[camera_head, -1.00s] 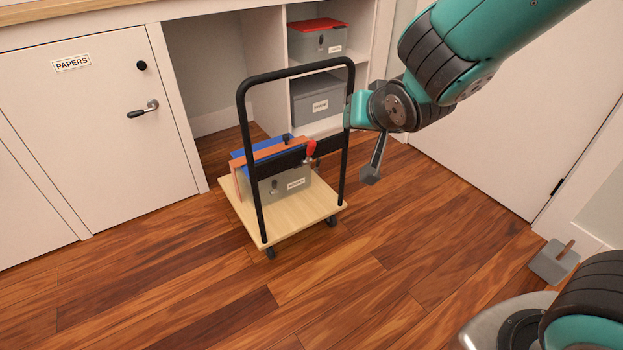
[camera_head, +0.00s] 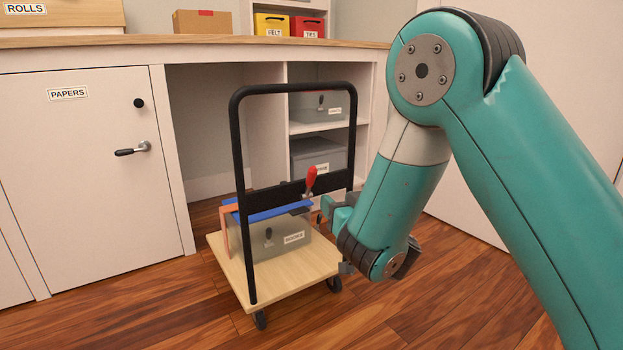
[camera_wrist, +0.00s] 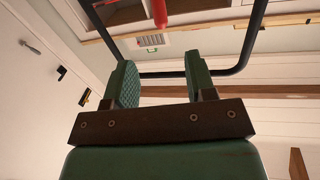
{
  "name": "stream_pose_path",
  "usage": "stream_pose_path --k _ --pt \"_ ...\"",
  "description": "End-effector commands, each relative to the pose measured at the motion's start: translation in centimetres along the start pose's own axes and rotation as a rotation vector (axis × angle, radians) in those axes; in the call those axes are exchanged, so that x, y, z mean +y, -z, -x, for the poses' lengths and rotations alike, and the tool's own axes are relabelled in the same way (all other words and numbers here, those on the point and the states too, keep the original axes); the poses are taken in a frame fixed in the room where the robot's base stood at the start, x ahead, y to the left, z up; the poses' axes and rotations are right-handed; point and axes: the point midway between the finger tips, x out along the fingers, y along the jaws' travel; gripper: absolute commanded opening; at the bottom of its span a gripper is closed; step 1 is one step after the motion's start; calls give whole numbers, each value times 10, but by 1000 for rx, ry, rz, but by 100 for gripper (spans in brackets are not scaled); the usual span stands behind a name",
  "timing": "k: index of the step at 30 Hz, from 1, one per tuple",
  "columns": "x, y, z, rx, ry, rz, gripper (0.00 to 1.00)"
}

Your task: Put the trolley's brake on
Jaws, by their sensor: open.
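The trolley (camera_head: 285,280) has a pale wooden deck, dark castors and a black tubular handle frame (camera_head: 240,150). A red-gripped lever (camera_head: 311,180) stands roughly upright at the black crossbar (camera_head: 275,197) of the frame; I take it for the brake. In the wrist view the red grip (camera_wrist: 159,12) is at the top edge, beyond my fingers, its upper part cut off. My gripper (camera_head: 326,208) is just right of and below the lever, near the right upright. In the wrist view its two green fingers (camera_wrist: 160,75) are apart with nothing between them.
A white cabinet (camera_head: 85,180) stands at left, shelves with grey boxes (camera_head: 318,155) behind. Open wooden floor (camera_head: 450,300) lies in front and right.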

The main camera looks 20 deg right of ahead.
Motion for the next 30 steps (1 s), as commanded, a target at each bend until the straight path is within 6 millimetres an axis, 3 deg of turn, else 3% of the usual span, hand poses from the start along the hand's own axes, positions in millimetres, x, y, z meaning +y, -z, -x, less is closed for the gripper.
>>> stream_pose_path --k 6,30 --pt "1 9 -28 -3 -4 -1 51" --pt "3 3 -116 0 -9 -4 51"
